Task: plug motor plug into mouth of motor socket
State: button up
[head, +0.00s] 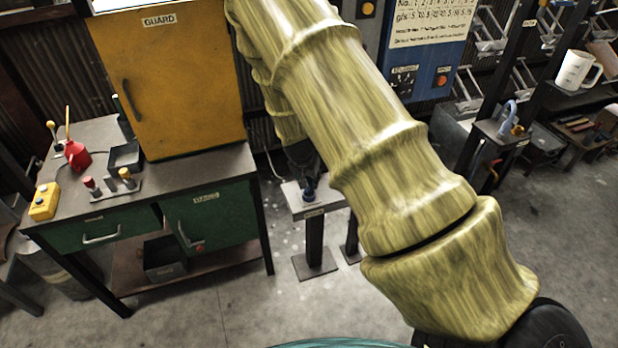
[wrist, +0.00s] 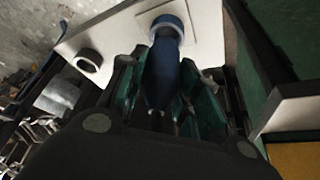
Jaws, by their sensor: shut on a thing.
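The blue motor plug (wrist: 162,75) is in my gripper (wrist: 160,88), between the two fingers, in the wrist view. Its far end meets a dark round ring (wrist: 167,22) on a pale plate (wrist: 120,35); I cannot tell how deep it sits in that ring. A second, empty ring (wrist: 88,60) is on the same plate to the left. In the head view my gripper (head: 304,168) is above a small stand (head: 314,212), with the blue plug (head: 309,192) at its top. My arm hides part of this area. I cannot make out which ring, if either, is the motor socket.
A bench (head: 200,172) with a yellow guard cabinet (head: 165,85) stands on the left. A blue panel (head: 430,65) is at the back. A post stand with a blue hooked item (head: 511,112) and a white mug (head: 577,70) are on the right. Floor in front is clear.

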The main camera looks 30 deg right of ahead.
jog(key=shift+f+b, duration=0.7)
jog(key=shift+f, duration=0.85)
dwell(2.2)
jog(key=o, duration=0.7)
jog(key=o, duration=0.6)
jog(key=v, duration=1.2)
jog(key=shift+f, duration=0.15)
